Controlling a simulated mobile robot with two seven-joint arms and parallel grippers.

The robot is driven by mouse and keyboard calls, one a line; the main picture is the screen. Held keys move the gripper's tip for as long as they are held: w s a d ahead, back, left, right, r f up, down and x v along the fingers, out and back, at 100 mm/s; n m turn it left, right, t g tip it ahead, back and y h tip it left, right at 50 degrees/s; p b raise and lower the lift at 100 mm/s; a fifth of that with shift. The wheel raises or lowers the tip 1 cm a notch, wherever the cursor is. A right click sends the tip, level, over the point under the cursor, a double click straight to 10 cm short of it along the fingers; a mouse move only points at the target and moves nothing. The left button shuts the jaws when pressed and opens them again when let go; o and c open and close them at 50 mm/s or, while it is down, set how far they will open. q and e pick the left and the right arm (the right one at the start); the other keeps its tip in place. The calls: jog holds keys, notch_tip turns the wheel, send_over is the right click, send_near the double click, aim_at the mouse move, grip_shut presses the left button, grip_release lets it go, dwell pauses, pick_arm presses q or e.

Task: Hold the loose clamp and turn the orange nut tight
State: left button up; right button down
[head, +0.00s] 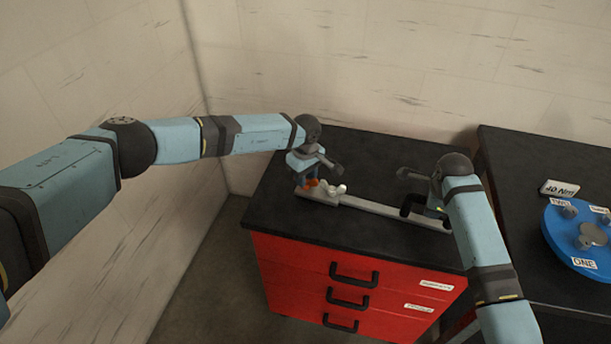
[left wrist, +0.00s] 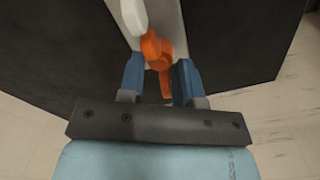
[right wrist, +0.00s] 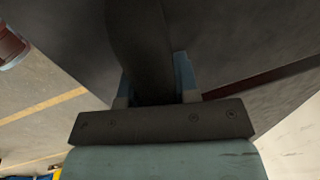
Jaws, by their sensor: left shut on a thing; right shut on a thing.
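The orange nut (head: 311,183) sits at the left end of a long grey rail (head: 372,207) on the black cabinet top. It has wing-like arms in the left wrist view (left wrist: 156,50). My left gripper (left wrist: 159,82) is shut on the nut from above, with a blue finger on each side. A dark, curved piece (head: 409,203), which looks like the loose clamp, is at the rail's right part. My right gripper (right wrist: 153,80) is shut on this dark piece (right wrist: 143,40), which fills the space between its fingers. Its lower end is hidden.
A white lobed piece (head: 334,191) lies beside the nut on the rail. The red drawer cabinet (head: 300,265) has dark handles. The cabinet top behind the rail is clear.

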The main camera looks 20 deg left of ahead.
pick_arm(q)
jog(key=o, duration=0.6)
notch_tip(320, 180, up, 12)
jog(key=shift+r, duration=0.1)
pick_arm(e)
jog(key=c, duration=0.8)
grip_release()
jog(key=shift+r, duration=0.1)
